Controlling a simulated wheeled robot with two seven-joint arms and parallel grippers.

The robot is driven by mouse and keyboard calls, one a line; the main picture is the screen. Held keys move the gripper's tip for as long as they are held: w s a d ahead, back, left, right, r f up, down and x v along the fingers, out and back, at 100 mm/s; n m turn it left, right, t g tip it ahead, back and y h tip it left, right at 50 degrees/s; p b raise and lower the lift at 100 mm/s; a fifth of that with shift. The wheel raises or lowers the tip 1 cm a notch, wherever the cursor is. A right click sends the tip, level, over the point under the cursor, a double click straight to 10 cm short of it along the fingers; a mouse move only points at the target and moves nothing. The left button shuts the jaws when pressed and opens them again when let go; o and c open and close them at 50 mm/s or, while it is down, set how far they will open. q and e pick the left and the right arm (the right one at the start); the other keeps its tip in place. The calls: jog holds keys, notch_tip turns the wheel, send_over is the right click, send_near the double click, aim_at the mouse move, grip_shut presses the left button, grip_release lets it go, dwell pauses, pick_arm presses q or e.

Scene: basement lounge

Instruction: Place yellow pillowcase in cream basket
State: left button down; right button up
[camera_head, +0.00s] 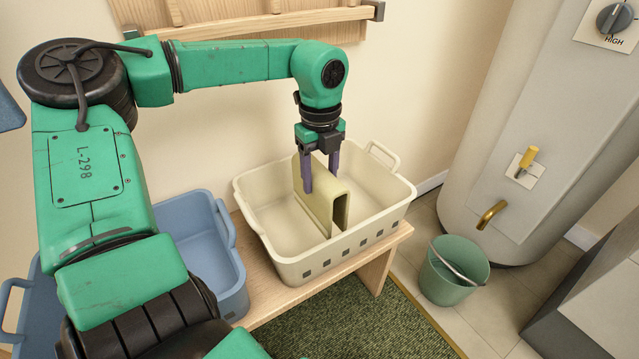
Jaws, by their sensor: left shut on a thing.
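The cream basket (285,262) stands on a wooden bench, with its open top facing up. The yellow pillowcase (322,202), a pale folded piece, stands upright inside the basket, near its middle. My left gripper (320,176) reaches down from above, with its two purple fingers on either side of the pillowcase's upper part, shut on it. Whether the pillowcase's lower edge touches the basket floor cannot be told. My right gripper is not in view.
A blue basket (238,284) stands left of the cream one. A green bucket (447,287) is on the floor at right, below a tank (500,125) with a brass tap (490,214). A wooden rack (260,25) is on the wall. The bench (376,267) edge and a green rug (360,325) lie in front.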

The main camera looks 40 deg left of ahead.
pick_arm(q)
notch_tip(320, 180, down, 4)
jog(key=shift+r+b, duration=0.2)
jog(key=shift+b, duration=0.25)
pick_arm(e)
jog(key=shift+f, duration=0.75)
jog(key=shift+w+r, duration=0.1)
pick_arm(q)
jog(key=shift+f, duration=0.15)
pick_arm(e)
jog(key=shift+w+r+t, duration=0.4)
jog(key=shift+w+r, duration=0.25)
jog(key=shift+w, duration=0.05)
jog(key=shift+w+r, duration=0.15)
pick_arm(q)
jog(key=shift+f, duration=0.15)
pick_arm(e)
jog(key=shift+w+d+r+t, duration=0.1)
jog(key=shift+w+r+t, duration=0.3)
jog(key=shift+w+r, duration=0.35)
pick_arm(q)
jog(key=shift+b, duration=0.3)
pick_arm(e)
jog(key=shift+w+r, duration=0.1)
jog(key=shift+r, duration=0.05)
